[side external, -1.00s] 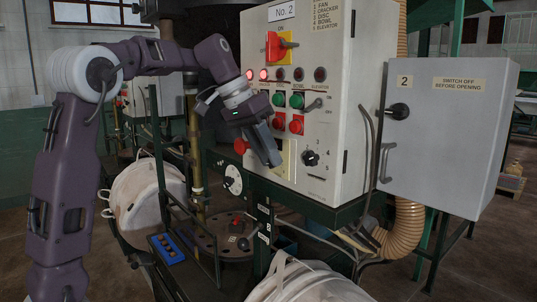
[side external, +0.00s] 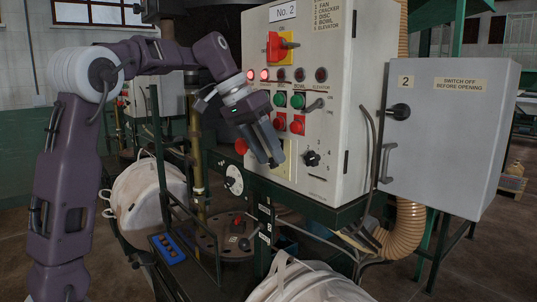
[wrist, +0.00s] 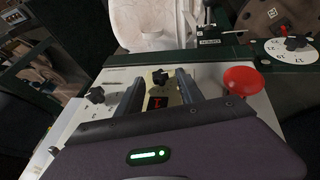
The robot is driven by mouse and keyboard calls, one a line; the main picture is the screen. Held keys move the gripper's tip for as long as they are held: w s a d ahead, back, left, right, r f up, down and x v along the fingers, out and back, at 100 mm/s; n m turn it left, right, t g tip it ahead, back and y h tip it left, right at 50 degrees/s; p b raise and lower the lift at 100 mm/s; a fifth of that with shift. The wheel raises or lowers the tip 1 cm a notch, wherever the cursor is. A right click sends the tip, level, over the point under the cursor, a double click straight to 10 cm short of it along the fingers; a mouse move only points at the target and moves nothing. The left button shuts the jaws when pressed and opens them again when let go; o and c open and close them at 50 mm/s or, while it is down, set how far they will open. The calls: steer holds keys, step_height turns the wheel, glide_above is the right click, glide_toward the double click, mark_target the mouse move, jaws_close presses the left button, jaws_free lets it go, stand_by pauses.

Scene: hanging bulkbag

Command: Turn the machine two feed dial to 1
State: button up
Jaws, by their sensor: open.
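The machine two cabinet (side external: 335,100) bears a "No. 2" plate. A black dial (side external: 311,158) with numbers around it sits low on its front; a numbered black knob also shows at left in the wrist view (wrist: 96,95). A second black knob (wrist: 160,76) sits on a yellowish plate (wrist: 172,98), between my fingers in the wrist view. In the side view my gripper hides this knob. I cannot read which label marks the feed dial, or its setting. My gripper (side external: 270,160) is open and empty, pointing down in front of the panel, left of the numbered dial.
A red mushroom button (wrist: 244,84) is close to the right of my fingers. A white numbered disc (side external: 233,180) stands below left of the panel. Green and red buttons (side external: 297,101) are above. The open grey door (side external: 450,130) is at right; white bags hang below.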

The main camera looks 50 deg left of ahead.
steer(key=v, duration=0.6)
steer(key=shift+r, duration=0.25)
steer(key=shift+s+a, duration=0.1)
steer(key=s+d+f+y, duration=0.1)
steer(key=s+d+f, duration=0.4)
steer(key=s+d, duration=0.55)
steer(key=s+d+f+t+y, duration=0.1)
steer(key=s+f, duration=1.1)
steer(key=s, duration=0.2)
steer(key=shift+d+f+m+y, duration=0.3)
steer(key=shift+d+f+y, duration=0.05)
steer(key=shift+y, duration=0.05)
stand_by(1.0)
